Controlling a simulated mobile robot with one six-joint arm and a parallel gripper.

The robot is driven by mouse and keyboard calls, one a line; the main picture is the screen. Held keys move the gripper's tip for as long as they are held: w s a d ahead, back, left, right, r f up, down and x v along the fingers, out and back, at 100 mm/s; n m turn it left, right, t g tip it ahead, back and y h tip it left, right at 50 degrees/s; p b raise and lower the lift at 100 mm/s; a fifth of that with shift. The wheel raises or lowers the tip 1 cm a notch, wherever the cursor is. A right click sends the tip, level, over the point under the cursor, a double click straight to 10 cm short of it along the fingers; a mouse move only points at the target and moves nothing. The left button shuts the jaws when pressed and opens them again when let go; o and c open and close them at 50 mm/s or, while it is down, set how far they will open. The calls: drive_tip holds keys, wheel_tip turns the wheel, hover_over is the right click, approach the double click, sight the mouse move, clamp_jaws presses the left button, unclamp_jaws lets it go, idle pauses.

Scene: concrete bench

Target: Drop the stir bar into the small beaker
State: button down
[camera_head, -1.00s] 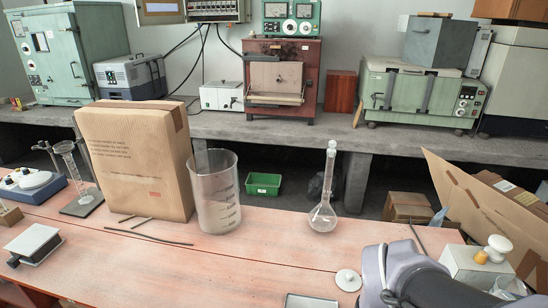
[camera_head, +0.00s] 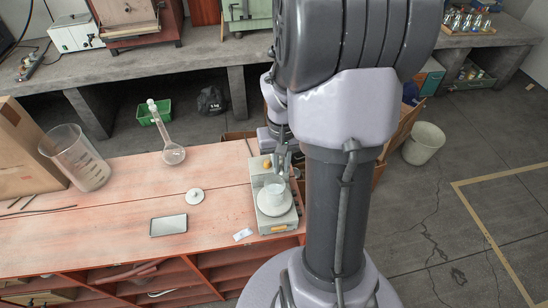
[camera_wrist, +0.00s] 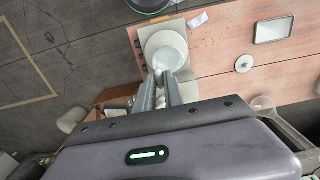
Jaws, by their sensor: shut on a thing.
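The small beaker (camera_head: 275,188) is clear and stands upright on the round white plate of a stirrer (camera_head: 272,222) at the bench's right end. The beaker also shows in the wrist view (camera_wrist: 167,58), just beyond my fingertips. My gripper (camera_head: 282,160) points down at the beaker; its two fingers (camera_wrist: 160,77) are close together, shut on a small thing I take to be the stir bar. The bar itself is too small and too covered by the fingers to make out. I cannot tell whether the fingertips are above or inside the beaker's rim.
A large beaker (camera_head: 75,160), a volumetric flask (camera_head: 173,153), a white lid (camera_head: 194,196) and a shallow tray (camera_head: 168,225) stand left on the bench. A small white piece (camera_head: 242,235) lies beside the stirrer. A bucket (camera_head: 424,144) stands on the floor at right.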

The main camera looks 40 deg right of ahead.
wheel_tip(320, 180, down, 5)
drive_tip(key=b, duration=0.3)
drive_tip(key=c, duration=1.3)
unclamp_jaws()
drive_tip(key=shift+r, duration=0.1)
drive_tip(key=shift+c, duration=0.2)
wheel_tip(320, 180, up, 17)
drive_tip(key=p, duration=0.5)
hover_over(281, 168)
drive_tip(key=shift+a+r, duration=0.1)
drive_tip(key=shift+r, duration=0.1)
drive_tip(key=s+a+f+t+b, duration=0.2)
drive_tip(key=a+f+b, duration=0.2)
drive_tip(key=a+b, duration=0.2)
drive_tip(key=s+a+f+n+t+y+b, duration=0.1)
drive_tip(key=a+f+b, duration=0.3)
drive_tip(key=a, duration=0.6)
drive_tip(key=s+a+f+n+t+y+b, duration=0.1)
drive_tip(key=s+a+f+b, duration=0.3)
drive_tip(key=a+b, duration=0.4)
drive_tip(key=shift+f+t+b, duration=0.2)
drive_tip(key=shift+t+b, duration=0.3)
drive_tip(key=shift+t, duration=0.4)
